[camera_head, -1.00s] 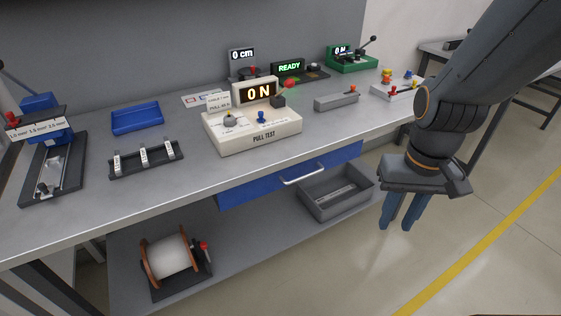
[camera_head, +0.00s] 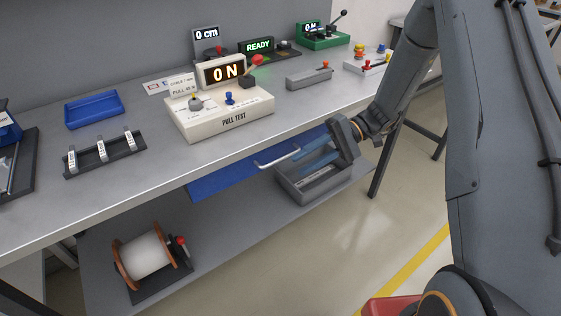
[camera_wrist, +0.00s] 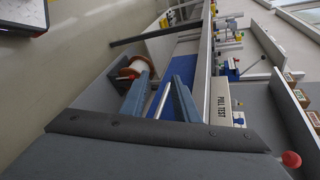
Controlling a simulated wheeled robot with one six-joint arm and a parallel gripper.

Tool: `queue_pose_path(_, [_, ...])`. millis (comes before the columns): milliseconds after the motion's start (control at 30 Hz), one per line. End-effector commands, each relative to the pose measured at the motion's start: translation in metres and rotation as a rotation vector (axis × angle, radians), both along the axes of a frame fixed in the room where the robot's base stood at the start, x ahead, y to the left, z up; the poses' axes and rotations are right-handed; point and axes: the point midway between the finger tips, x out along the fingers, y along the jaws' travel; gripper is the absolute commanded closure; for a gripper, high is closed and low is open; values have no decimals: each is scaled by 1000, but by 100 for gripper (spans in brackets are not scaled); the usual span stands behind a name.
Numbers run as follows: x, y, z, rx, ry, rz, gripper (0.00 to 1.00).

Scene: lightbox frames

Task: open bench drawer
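The blue drawer front (camera_head: 222,178) sits under the bench top (camera_head: 150,170) and looks shut. Its pale bar handle (camera_head: 277,157) stands out from the front. My gripper (camera_head: 299,160) reaches in from the right at the handle's height, fingers pointing at the drawer. In the wrist view my gripper (camera_wrist: 160,82) is open, with the handle (camera_wrist: 162,100) between its two fingers and gaps on both sides. The blue drawer front (camera_wrist: 186,70) also shows beyond the fingers there. My gripper hides part of the drawer's right end in the head view.
A grey bin (camera_head: 312,185) stands on the lower shelf just below my gripper. A cable spool (camera_head: 143,256) is on the shelf's left. The pull tester (camera_head: 220,115) stands on the bench above the drawer. A bench leg (camera_head: 384,160) is at the right.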

Motion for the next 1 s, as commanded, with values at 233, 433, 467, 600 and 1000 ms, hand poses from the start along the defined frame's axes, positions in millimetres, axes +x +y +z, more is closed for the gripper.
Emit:
queue_pose_path(233, [47,-4,-22,270,-70,-96,72])
queue_pose_path(433, [56,-2,-24,332,-95,-119,72])
queue_pose_path(467, [56,0,-24,334,-95,-119,72])
queue_pose_path(600, [51,19,-24,333,-96,-116,72])
queue_pose_path(1000, [41,67,-29,331,-95,-118,72])
